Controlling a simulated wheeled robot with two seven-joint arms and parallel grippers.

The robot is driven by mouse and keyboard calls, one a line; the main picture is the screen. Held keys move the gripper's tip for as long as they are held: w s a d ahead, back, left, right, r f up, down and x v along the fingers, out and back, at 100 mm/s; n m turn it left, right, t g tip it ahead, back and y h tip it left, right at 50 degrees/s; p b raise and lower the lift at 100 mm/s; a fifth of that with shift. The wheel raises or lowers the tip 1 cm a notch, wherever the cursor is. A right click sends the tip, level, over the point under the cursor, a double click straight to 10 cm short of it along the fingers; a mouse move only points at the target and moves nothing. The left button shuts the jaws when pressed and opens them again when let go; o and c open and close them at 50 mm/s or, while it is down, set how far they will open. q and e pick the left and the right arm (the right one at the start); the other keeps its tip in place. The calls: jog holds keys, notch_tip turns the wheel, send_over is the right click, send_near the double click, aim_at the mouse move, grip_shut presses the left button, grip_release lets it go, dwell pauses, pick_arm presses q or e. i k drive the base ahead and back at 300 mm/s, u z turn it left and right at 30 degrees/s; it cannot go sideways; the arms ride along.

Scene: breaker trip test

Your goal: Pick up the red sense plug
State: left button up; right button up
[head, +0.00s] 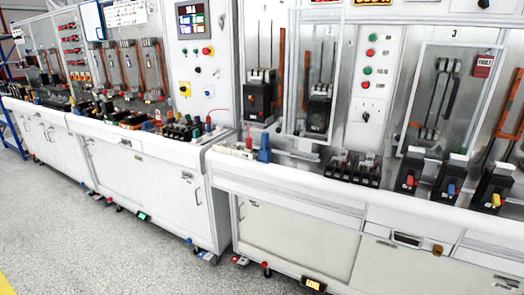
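A small red upright plug-like piece (249,139) stands on the right bench's ledge, just left of a blue block (264,149). A second small red piece (208,126) stands at the right end of the left bench, with a thin red lead curving near it. Both are too small for me to tell which is the red sense plug. Neither of my grippers is in view.
Black breakers with red, blue and yellow levers (450,186) stand on the right ledge. A black terminal row (352,170) sits left of them. Breakers (258,98) hang on the upright panel.

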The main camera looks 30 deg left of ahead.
aim_at(248, 141)
jog(key=z, duration=3.3)
jog(key=k, duration=2.5)
jog(key=u, duration=1.95)
